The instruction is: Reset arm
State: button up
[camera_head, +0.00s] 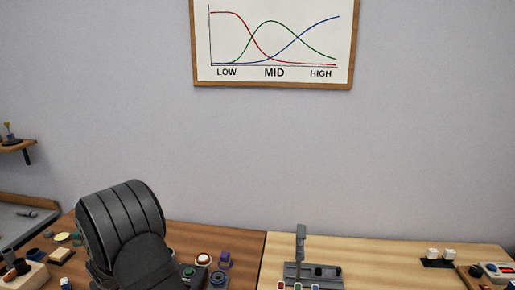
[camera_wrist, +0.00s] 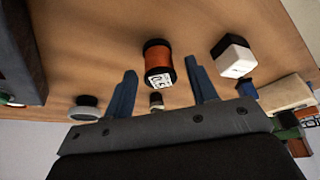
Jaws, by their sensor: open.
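My gripper (camera_wrist: 160,66) shows in the wrist view with its two blue fingers apart. An orange spool-like part (camera_wrist: 158,61) with black ends and a white printed label appears between the fingertips. I cannot tell how far beyond them it is, and nothing is seen gripped. In the head view my dark arm covers part of the brown table at the lower left, and my gripper cannot be made out there.
A grey stand (camera_head: 301,245) is on the lighter table (camera_head: 385,254). In the wrist view a black-and-white block (camera_wrist: 234,56) lies right of the spool. The wall above is clear below a framed chart (camera_head: 274,45).

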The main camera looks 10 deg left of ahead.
jog(key=shift+w+a+f, duration=0.15)
jog(key=shift+w+f, duration=0.05)
jog(key=shift+f, duration=0.5)
jog(key=shift+r, duration=0.1)
jog(key=shift+r, duration=0.1)
